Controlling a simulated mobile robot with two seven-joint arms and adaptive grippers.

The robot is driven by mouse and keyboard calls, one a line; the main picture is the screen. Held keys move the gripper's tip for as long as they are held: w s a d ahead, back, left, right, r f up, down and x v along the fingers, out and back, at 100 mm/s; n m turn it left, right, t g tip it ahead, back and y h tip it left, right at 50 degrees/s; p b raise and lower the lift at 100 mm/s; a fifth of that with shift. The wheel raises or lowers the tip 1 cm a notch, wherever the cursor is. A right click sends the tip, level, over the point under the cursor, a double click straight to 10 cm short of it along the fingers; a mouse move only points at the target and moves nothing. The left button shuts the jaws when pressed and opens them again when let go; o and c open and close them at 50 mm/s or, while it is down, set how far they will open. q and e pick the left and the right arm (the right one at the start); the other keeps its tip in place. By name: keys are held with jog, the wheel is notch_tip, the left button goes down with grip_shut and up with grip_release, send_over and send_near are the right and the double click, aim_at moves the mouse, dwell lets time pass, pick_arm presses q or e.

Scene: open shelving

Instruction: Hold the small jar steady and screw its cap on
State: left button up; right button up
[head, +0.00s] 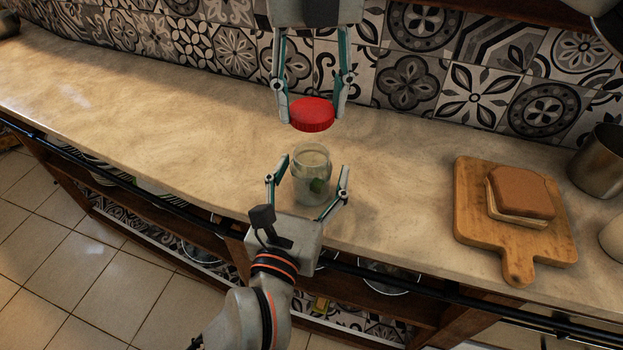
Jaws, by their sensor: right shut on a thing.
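The small jar (311,165) is clear glass with something green inside. It stands upright and uncapped on the counter. My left gripper (313,166) reaches in from the front with one finger on each side of the jar. A gap shows between each finger and the glass, so it looks open around the jar. My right gripper (312,108) comes down from above and is shut on the red cap (312,117). The cap is held level above and slightly behind the jar's mouth, apart from it.
A wooden board (473,215) with bread slices (523,191) lies to the right. A metal pot (601,160) stands beyond it at the right edge. The tiled wall (410,85) runs behind. The stone counter (130,110) is clear to the left.

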pick_arm(q)
jog(key=c, duration=1.4)
jog(key=shift+c, duration=0.2)
pick_arm(e)
jog(key=shift+f, duration=2.5)
jog(key=shift+f, duration=0.15)
jog(key=shift+f, duration=0.8)
jog(key=shift+f, duration=0.55)
